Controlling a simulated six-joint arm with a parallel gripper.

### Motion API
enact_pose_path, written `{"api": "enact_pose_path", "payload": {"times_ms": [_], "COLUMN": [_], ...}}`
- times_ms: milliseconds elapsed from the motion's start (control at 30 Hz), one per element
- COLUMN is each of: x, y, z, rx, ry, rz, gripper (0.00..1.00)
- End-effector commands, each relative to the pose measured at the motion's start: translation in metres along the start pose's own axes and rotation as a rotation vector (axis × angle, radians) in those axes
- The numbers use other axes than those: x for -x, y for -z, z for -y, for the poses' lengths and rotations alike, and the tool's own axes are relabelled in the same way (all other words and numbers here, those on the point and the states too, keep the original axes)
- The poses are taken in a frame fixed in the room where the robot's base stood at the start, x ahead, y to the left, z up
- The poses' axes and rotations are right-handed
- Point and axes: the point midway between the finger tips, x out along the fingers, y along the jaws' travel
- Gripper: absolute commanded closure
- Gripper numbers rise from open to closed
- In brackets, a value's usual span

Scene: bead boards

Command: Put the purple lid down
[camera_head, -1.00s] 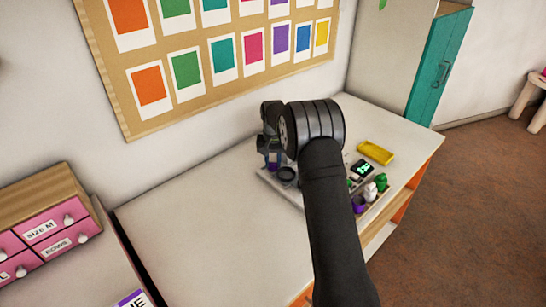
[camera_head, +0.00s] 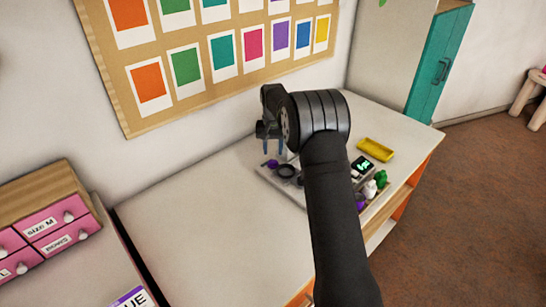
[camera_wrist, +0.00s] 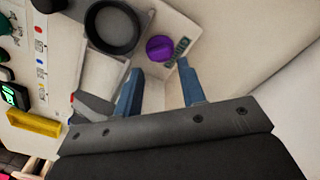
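The purple lid (camera_head: 272,163) is a small round piece lying at the left end of the pale board (camera_head: 266,175). In the wrist view the lid (camera_wrist: 160,48) rests on the board's light surface (camera_wrist: 180,25), beside a dark printed label. My gripper (camera_head: 273,148) is above the lid and apart from it. In the wrist view its two blue-grey fingers (camera_wrist: 160,68) are spread with nothing between them, and the lid shows past their tips. My arm hides part of the board in the head view.
A black ring-shaped dish (camera_wrist: 112,27) sits next to the lid. A yellow tray (camera_head: 375,150), a small display (camera_head: 362,168) and green (camera_head: 381,179), white (camera_head: 370,189) and purple pieces stand at the right. The tabletop (camera_head: 200,225) left of the board is clear.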

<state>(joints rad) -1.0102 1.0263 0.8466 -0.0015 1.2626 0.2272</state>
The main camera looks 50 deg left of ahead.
Motion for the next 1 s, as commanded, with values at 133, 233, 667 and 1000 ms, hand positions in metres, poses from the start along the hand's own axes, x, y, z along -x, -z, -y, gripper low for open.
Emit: {"api": "enact_pose_path", "payload": {"times_ms": [133,233,667,1000], "x": [0.034,0.051,0.075,0.062], "y": [0.001,0.0,0.0,0.0], "z": [0.0,0.0,0.0,0.0], "rx": [0.0,0.0,0.0,0.0], "ry": [0.001,0.0,0.0,-0.001], "rz": [-0.003,-0.002,0.001,0.003], "gripper": [0.63,0.63,0.63,0.63]}}
